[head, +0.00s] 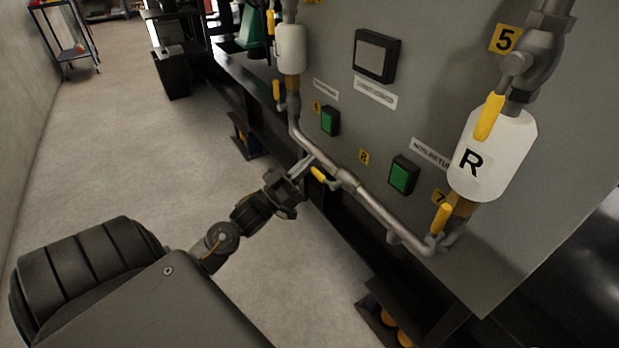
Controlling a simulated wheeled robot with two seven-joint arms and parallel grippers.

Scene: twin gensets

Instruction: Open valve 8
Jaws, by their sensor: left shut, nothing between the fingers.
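A small yellow plate, apparently marked 8 (363,157), is on the grey panel above the slanting cross pipe (375,204). Below that plate, a valve lever with a yellow grip (318,174) sits at the cross pipe. My left gripper (303,166) is shut and empty, with its fingertips right beside this lever at the pipe. I cannot tell whether they touch it. The valve body is partly hidden by the gripper and pipe. My right gripper is not in view.
A white cylinder marked R (493,156) hangs at the right, with yellow levers above (489,117) and below (442,218). Another white cylinder (291,48) is at the upper left of the panel. Green buttons (403,175) sit on the panel. Floor at the left is clear.

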